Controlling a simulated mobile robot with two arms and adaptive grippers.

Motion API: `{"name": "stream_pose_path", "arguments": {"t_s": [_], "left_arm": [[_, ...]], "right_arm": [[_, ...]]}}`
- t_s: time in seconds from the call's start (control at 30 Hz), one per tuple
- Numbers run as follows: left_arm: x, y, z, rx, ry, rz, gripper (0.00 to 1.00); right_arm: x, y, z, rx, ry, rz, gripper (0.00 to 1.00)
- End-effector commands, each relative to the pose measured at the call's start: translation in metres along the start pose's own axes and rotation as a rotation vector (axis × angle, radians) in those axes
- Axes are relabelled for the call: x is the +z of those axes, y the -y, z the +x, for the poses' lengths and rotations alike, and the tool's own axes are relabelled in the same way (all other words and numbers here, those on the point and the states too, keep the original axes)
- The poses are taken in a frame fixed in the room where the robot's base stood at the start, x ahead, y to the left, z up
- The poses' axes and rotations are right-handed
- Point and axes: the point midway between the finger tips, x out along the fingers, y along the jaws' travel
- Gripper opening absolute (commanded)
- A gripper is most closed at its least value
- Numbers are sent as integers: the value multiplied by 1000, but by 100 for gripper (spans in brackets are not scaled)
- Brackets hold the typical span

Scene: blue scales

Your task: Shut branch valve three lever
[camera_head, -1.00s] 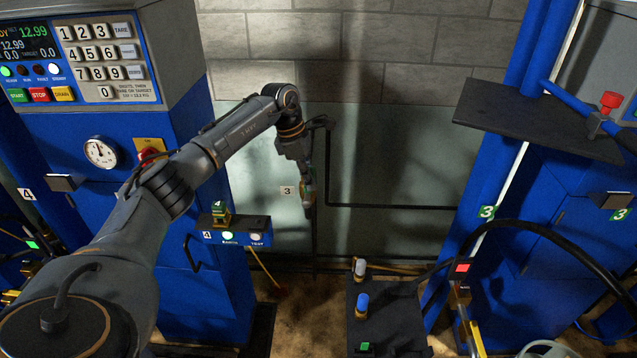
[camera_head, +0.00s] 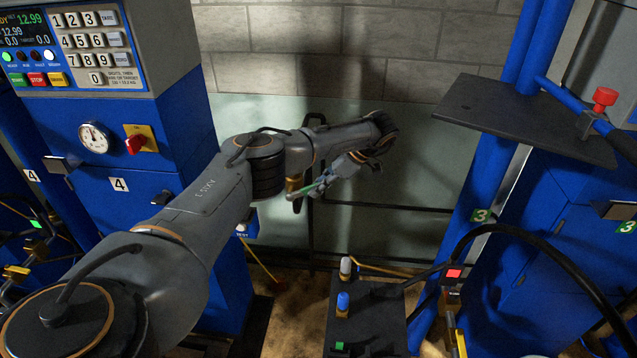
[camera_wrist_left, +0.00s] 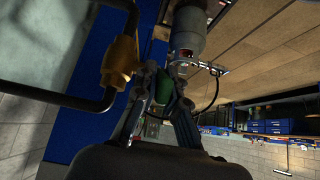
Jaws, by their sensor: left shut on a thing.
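Branch valve three's lever is a green bar (camera_head: 308,189) at the wall pipe in the middle of the head view. It stands crosswise to the upright dark pipe, slightly tilted. The brass valve body (camera_head: 294,184) shows at its left end, partly behind my arm. My left gripper (camera_head: 320,187) is shut on the lever. In the left wrist view, my left gripper (camera_wrist_left: 164,78) has its fingers either side of the green lever (camera_wrist_left: 163,88), beside the brass valve body (camera_wrist_left: 121,58) on the dark pipe. The wall's 3 label is hidden by my arm. My right gripper is not in view.
A blue cabinet (camera_head: 185,130) with keypad, gauge and red knob stands left. A dark shelf (camera_head: 525,115) juts from the blue frame at right. A black stand (camera_head: 365,315) with a blue-topped button is below. A black hose (camera_head: 545,245) arches at lower right.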

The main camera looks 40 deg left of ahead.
Motion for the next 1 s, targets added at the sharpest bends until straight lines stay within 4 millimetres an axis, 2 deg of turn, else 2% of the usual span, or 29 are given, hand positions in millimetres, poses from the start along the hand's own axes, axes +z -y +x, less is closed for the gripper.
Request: {"name": "stream_pose_path", "arguments": {"t_s": [0.03,0.1,0.4,0.7,1.0], "left_arm": [[11,-2,7,11,-43,-3,0],[16,-2,11,12,-109,-6,0],[27,-1,20,9,-312,-6,0],[33,-1,26,9,-443,-6,0],[37,0,30,4,-512,-3,0]], "right_arm": [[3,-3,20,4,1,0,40],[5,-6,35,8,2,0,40],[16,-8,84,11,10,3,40],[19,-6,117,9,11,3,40],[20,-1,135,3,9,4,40]]}}
